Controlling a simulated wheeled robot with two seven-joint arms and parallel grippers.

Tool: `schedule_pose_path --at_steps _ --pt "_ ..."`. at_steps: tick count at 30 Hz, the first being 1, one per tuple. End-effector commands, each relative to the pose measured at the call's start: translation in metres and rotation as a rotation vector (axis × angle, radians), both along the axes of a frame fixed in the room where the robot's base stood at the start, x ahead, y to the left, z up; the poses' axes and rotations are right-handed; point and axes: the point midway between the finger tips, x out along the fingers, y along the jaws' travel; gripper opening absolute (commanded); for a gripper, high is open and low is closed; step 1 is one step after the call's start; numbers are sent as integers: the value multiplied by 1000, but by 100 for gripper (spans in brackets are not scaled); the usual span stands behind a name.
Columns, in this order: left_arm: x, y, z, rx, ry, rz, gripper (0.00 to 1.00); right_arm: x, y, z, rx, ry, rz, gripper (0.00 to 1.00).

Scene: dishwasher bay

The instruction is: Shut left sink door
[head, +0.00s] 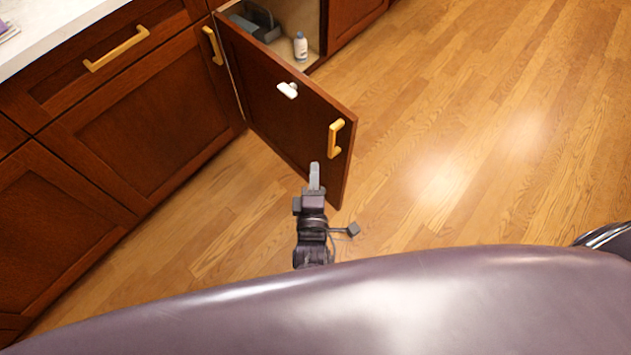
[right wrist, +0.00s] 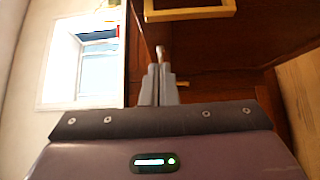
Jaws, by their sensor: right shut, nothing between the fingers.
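The sink cabinet door (head: 275,105) is a dark reddish-brown panel standing wide open, swung out from the cabinet front toward me. A gold handle (head: 335,138) sits near its free end, and a small white fitting (head: 288,90) is on its panel. My right gripper (head: 314,178) is shut and empty, close to the lower free end of the door. I cannot tell whether it touches the door. In the right wrist view its fingers (right wrist: 160,85) are together in front of brown wood. My left gripper is not in view.
A white bottle (head: 300,46) and dark plumbing parts stand in the open cabinet. Closed cabinets with gold handles (head: 117,49) line the left under a pale countertop (head: 60,30). The wooden floor (head: 480,120) to the right is clear. A window (right wrist: 85,60) shows in the wrist view.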

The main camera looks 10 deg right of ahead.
Motion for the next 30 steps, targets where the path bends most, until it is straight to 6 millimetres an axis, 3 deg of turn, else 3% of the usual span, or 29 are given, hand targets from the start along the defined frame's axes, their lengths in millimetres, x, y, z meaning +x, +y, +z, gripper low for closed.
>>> schedule_pose_path --at_steps 6,9,18,30 --pt "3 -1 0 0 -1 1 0 48 -11 0 1 -2 0 0" --pt "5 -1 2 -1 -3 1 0 62 -21 0 -2 0 -1 0" --pt "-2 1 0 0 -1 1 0 77 -45 0 1 1 2 0" --pt "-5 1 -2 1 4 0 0 78 -48 -1 1 2 2 0"
